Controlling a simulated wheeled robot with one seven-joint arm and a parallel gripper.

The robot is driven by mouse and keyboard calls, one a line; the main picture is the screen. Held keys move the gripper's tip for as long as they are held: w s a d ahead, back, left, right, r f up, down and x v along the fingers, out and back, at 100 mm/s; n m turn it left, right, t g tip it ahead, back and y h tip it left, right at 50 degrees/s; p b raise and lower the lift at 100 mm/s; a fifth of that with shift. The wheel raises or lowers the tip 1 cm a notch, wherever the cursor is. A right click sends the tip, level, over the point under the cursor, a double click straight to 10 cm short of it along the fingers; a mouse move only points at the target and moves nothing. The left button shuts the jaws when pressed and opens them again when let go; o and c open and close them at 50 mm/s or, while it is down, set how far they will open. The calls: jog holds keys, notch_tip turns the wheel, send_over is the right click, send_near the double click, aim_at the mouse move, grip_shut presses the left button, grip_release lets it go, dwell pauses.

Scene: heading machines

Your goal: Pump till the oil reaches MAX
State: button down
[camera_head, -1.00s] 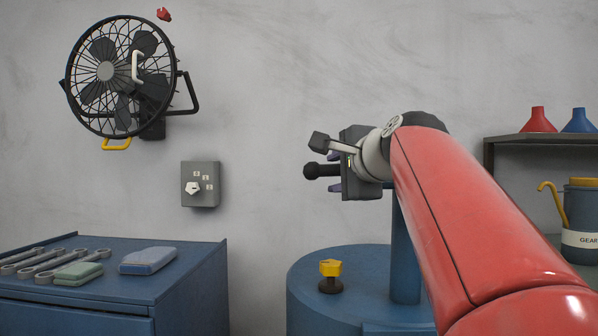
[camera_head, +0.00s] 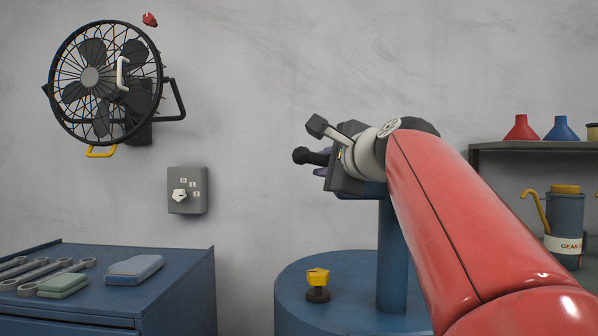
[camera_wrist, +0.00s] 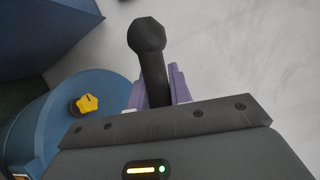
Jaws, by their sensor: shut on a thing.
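The black pump handle (camera_head: 301,156) sticks out to the left of my gripper (camera_head: 322,164) in the head view. Its knobbed end also shows in the wrist view (camera_wrist: 147,38). My gripper (camera_wrist: 158,92) is shut on the handle, with a purple finger on each side of the shaft. The blue oil drum (camera_head: 345,272) stands below, with a blue column (camera_head: 392,262) rising from its top. A yellow-topped cap (camera_head: 318,278) sits on the drum. My red arm hides the drum's right side and the pump head. No oil gauge or MAX mark shows.
A caged fan (camera_head: 105,82) and a grey switch box (camera_head: 187,190) are on the wall at left. A blue cabinet (camera_head: 180,290) below bears wrenches and cloth-like blocks. A shelf (camera_head: 530,146) with funnels and a gear oil can (camera_head: 565,225) stands at right.

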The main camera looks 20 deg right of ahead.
jog(key=shift+d+r+m, duration=0.1)
jog(key=shift+r+m, duration=0.2)
jog(key=shift+r, duration=0.15)
jog(key=c, duration=1.3)
grip_release()
jog(key=shift+s, duration=0.15)
jog(key=s+b, duration=0.1)
jog(key=s, duration=0.6)
jog(key=shift+s+d+r, duration=0.15)
jog(key=shift+s+r, duration=0.1)
jog(key=shift+s, duration=0.05)
